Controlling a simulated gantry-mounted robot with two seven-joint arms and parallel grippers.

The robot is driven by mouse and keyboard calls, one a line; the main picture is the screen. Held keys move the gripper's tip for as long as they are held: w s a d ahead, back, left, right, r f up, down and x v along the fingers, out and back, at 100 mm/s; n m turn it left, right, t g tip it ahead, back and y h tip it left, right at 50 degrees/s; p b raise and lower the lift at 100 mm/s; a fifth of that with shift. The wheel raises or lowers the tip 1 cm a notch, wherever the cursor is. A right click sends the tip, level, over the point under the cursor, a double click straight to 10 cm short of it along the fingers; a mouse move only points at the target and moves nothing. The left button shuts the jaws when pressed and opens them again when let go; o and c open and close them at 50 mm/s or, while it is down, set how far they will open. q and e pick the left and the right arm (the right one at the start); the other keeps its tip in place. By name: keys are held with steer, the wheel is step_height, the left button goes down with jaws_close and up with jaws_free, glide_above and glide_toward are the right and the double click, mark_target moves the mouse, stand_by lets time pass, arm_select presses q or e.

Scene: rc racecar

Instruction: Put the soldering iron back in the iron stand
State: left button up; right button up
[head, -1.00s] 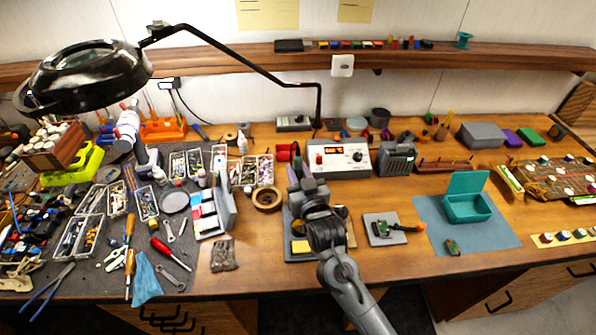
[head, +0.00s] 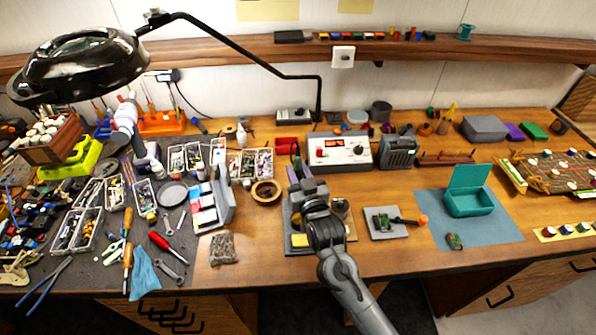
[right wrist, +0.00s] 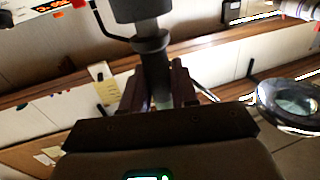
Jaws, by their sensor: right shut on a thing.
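My right gripper (head: 309,186) is over the back part of a dark stand base (head: 292,250) with a yellow sponge (head: 300,240), which I take for the iron stand. In the right wrist view its fingers (right wrist: 155,88) are shut on a dark, slim handle with a collar, which looks like the soldering iron (right wrist: 153,65). A wider grey cylinder (right wrist: 140,10) shows beyond the collar; I cannot tell whether it belongs to the iron or the stand. In the head view my arm hides much of the stand and the iron. My left gripper is not in view.
A white station with a display (head: 338,150) stands behind my right gripper, and a tape roll (head: 266,192) lies to its left. A grey plate with a circuit board (head: 383,222) lies to the right. Clear wood lies in front of the blue mat (head: 500,235).

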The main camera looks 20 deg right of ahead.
steer(key=shift+f, duration=0.5)
steer(key=o, duration=1.1)
steer(key=shift+c, duration=0.2)
steer(key=shift+o, duration=0.4)
steer(key=o, duration=0.3)
steer(key=shift+s+r, duration=0.1)
